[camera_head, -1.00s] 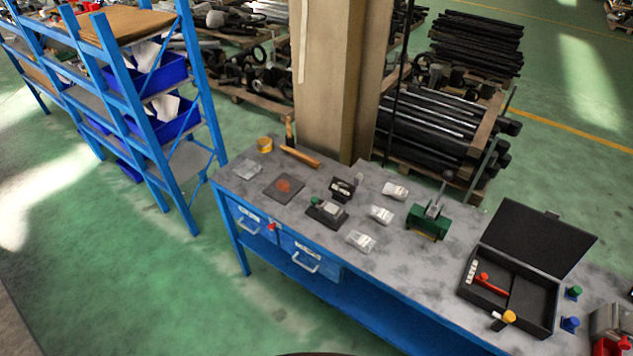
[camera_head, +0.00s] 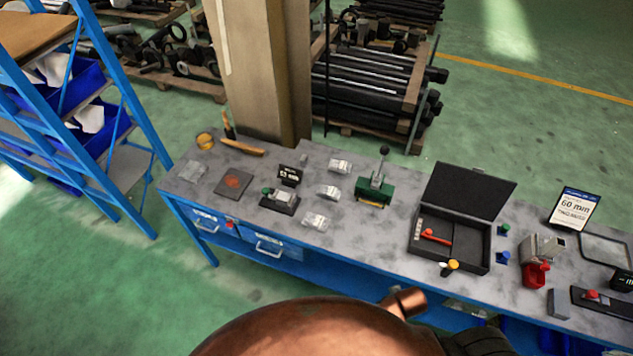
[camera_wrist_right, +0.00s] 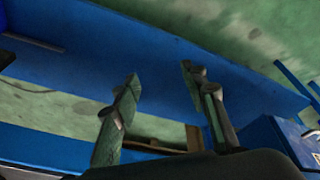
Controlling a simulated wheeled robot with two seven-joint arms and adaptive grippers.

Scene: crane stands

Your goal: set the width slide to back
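No part is clearly readable as the width slide. A dark plate with a red knob (camera_head: 591,296) lies at the right end of the blue workbench. A small grey and red device (camera_head: 540,255) stands to its left, below a sign reading 60 mm (camera_head: 574,209). My right gripper (camera_wrist_right: 160,73) shows in the right wrist view with its two fingers apart and nothing between them, near the blue bench frame. It is not clearly visible in the head view. My left gripper is in neither current view.
The grey benchtop (camera_head: 300,235) holds an open black case (camera_head: 462,225), a green lever device (camera_head: 375,188), several clear packets and a hammer (camera_head: 242,147). A pillar (camera_head: 262,70) stands behind it. A blue shelf rack (camera_head: 120,120) is at left, with green floor in front.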

